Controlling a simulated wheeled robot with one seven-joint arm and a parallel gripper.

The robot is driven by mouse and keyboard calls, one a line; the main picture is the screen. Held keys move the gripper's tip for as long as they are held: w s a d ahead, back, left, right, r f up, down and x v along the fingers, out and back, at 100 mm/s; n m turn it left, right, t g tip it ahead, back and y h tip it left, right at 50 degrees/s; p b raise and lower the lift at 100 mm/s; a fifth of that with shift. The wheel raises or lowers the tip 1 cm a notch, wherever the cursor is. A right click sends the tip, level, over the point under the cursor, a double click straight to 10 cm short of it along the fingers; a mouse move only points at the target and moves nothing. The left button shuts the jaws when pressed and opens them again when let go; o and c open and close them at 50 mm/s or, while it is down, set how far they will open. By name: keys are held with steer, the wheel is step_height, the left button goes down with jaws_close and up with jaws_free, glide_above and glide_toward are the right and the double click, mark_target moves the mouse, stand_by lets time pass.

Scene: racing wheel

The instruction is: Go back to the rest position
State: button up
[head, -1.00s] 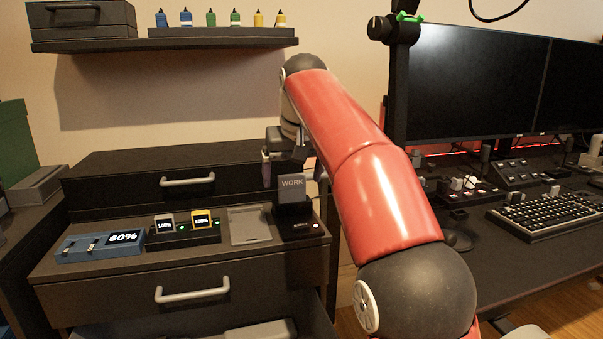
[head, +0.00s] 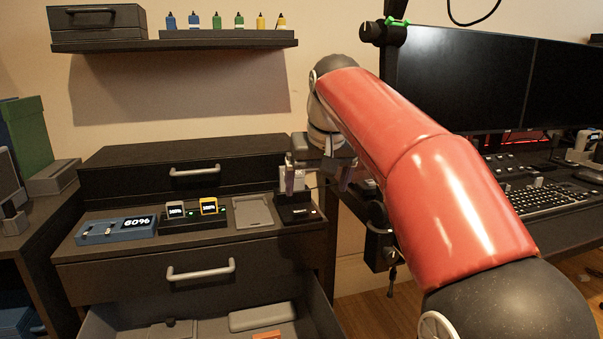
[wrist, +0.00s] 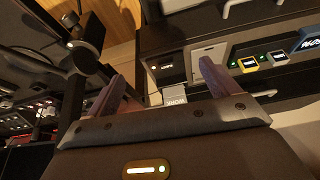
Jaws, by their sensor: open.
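My gripper (head: 318,180) hangs from my red arm above the right end of the drawer cabinet's top. In the wrist view my gripper (wrist: 162,85) has its two purplish fingers spread wide with nothing between them. A card marked WORK (wrist: 175,101) stands in a small black dock, seen past the fingers. In the head view the black dock (head: 299,213) sits just below my gripper, and the card is mostly hidden behind a finger. Whether the fingers touch the card cannot be told.
The cabinet top (head: 255,236) also holds a blue device (head: 117,230), a charger with two small displays (head: 190,211) and a grey tray (head: 252,212). A lower drawer (head: 210,325) is pulled open. The desk with keyboard (head: 550,200) and monitors (head: 455,80) is at right.

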steer(key=s+d+f+m, duration=0.1)
steer(key=s+d+f, duration=0.25)
steer(key=s, duration=0.35)
steer(key=s+d+f, duration=0.3)
steer(key=s+d, duration=0.2)
steer(key=s, duration=0.2)
steer(key=s+d+f+m+t+h, duration=0.1)
steer(key=s+d+f, duration=0.2)
steer(key=s+f, duration=1.1)
steer(key=shift+d+m, duration=0.3)
steer(key=shift+d, duration=0.1)
